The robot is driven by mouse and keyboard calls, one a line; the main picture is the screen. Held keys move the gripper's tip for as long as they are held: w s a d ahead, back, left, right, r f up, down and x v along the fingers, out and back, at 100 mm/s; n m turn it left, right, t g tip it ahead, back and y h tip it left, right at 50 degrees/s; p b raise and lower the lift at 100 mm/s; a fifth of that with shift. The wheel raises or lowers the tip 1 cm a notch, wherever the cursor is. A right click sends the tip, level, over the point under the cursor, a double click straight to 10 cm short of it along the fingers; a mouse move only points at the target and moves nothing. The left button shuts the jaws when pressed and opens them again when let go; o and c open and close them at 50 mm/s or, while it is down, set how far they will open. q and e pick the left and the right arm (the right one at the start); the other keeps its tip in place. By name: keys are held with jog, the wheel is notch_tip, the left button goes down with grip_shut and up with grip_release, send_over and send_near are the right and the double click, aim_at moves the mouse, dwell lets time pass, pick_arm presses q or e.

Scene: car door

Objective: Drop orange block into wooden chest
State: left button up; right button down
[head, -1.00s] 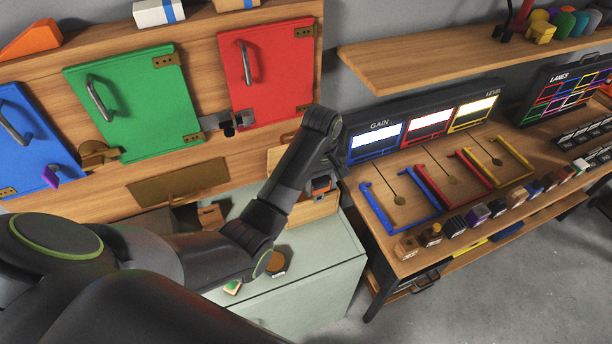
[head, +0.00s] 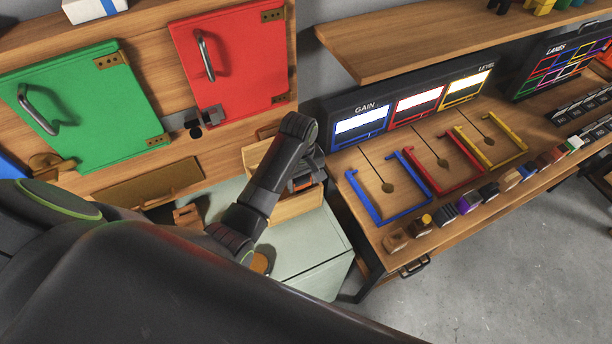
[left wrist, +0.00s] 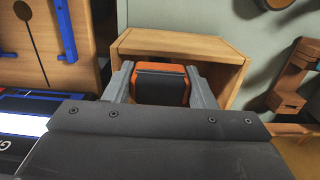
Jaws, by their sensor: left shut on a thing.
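In the left wrist view my left gripper (left wrist: 160,86) is shut on the orange block (left wrist: 160,70), which has a dark face between two grey fingers. The block also shows as a small orange patch in the head view (head: 301,184), mostly hidden by my left gripper (head: 306,178). The open wooden chest (head: 298,208) stands on the pale green cabinet top, and the block is over or at its opening. The chest's rim also shows in the left wrist view (left wrist: 180,42). I cannot tell how deep the block is. My right gripper is not in view.
The pale green cabinet (head: 315,245) has bare top beside the chest. A bench with blue (head: 388,213), red and yellow frames stands at right under a wooden shelf (head: 450,45). A red door (head: 235,60) and green door (head: 75,105) are behind at left.

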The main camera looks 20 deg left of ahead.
pick_arm(q)
jog(key=shift+s+f, duration=0.25)
jog(key=shift+f, duration=0.35)
jog(key=shift+w+f, duration=0.3)
jog(key=shift+w, duration=0.25)
jog(key=shift+s, duration=0.1)
jog(key=o, duration=0.8)
jog(key=shift+s, duration=0.25)
jog(key=shift+c, duration=0.2)
jog(key=shift+o, duration=1.1)
jog(key=shift+w, duration=0.15)
